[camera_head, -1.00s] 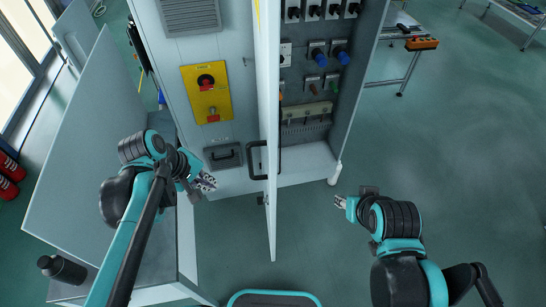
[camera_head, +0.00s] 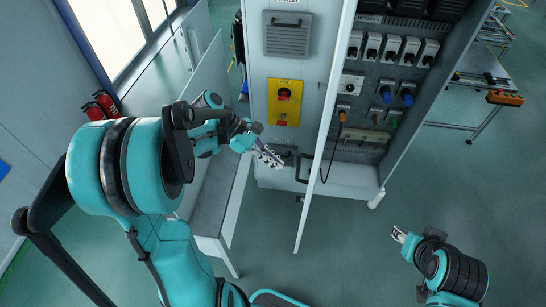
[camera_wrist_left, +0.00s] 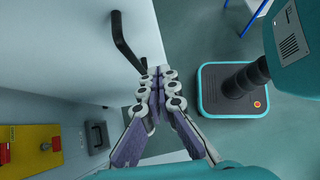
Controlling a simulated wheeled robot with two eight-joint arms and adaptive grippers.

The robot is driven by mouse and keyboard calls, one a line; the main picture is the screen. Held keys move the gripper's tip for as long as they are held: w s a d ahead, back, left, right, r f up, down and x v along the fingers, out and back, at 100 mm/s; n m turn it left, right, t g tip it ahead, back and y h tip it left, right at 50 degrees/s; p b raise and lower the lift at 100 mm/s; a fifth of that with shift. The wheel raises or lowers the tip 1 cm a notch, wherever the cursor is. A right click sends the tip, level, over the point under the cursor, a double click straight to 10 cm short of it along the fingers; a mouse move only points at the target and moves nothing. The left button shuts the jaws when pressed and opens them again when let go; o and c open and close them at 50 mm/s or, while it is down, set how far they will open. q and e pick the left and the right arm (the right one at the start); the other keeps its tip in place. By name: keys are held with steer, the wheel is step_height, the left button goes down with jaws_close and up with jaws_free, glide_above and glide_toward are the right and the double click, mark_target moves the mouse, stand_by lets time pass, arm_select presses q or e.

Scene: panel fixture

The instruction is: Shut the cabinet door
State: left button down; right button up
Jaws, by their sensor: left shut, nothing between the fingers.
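The white cabinet door (camera_head: 325,130) stands open in the head view, seen almost edge-on and jutting towards me. Its black bar handle (camera_head: 303,168) is on the left face; the handle also shows in the left wrist view (camera_wrist_left: 124,42). My left gripper (camera_head: 271,158) is shut and empty, just left of the handle in the head view. In the left wrist view its closed fingertips (camera_wrist_left: 158,78) lie near the handle's end; I cannot tell whether they touch. My right gripper (camera_head: 398,234) is right of the door, low and clear of the cabinet; its fingers are too small to judge.
The open cabinet interior (camera_head: 385,100) holds several switches and sockets. A yellow switch plate (camera_head: 285,101) is on the closed front to the left. A grey bench (camera_head: 213,195) stands left, beneath my left arm. Floor before the door is clear.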

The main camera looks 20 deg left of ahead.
arm_select(q)
steer(key=w+d+f, duration=0.1)
steer(key=d+f, duration=0.2)
steer(key=d, duration=0.4)
steer(key=shift+w+d+f, duration=0.15)
steer(key=shift+d+f, duration=0.2)
steer(key=shift+d, duration=0.05)
